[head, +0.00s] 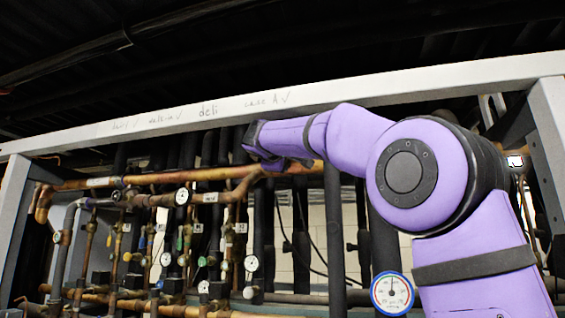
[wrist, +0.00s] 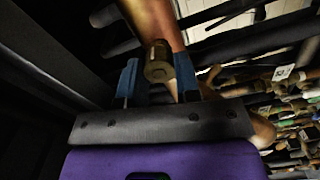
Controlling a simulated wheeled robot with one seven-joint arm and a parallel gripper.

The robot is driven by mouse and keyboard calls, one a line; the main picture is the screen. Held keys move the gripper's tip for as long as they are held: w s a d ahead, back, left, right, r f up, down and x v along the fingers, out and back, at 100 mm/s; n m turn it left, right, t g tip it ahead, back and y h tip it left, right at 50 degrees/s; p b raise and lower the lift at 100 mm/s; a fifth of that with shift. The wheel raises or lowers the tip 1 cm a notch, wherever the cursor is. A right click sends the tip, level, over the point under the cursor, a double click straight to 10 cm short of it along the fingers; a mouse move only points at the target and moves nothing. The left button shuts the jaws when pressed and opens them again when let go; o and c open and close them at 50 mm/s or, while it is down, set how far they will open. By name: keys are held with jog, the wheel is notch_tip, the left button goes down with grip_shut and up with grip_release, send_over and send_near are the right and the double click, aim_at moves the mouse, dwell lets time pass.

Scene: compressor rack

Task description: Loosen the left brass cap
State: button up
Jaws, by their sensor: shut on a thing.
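A brass cap (wrist: 158,62) sits on the side of a thick copper pipe (wrist: 160,18) in the wrist view, its round end towards the camera. My gripper (wrist: 157,75) has its two blue fingers on either side of this cap, closed on it. The cap is still at the pipe. I cannot tell from the wrist view which cap of the rack it is. In the head view my purple arm reaches left to the upper copper pipe (head: 155,179); the fingers and the cap are too small or hidden there.
A grey steel beam (head: 210,112) with handwriting runs above the pipes. Black insulated pipes (head: 335,235) stand behind my arm. Gauges, valves and thin pipes crowd the lower left. A large round gauge (head: 392,293) is at the lower right. There is little free room around the gripper.

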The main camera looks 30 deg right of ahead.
dwell(0.4)
jog(key=o, duration=0.9)
jog(key=v, duration=1)
jog(key=shift+s+a, duration=0.25)
jog(key=shift+a, duration=0.05)
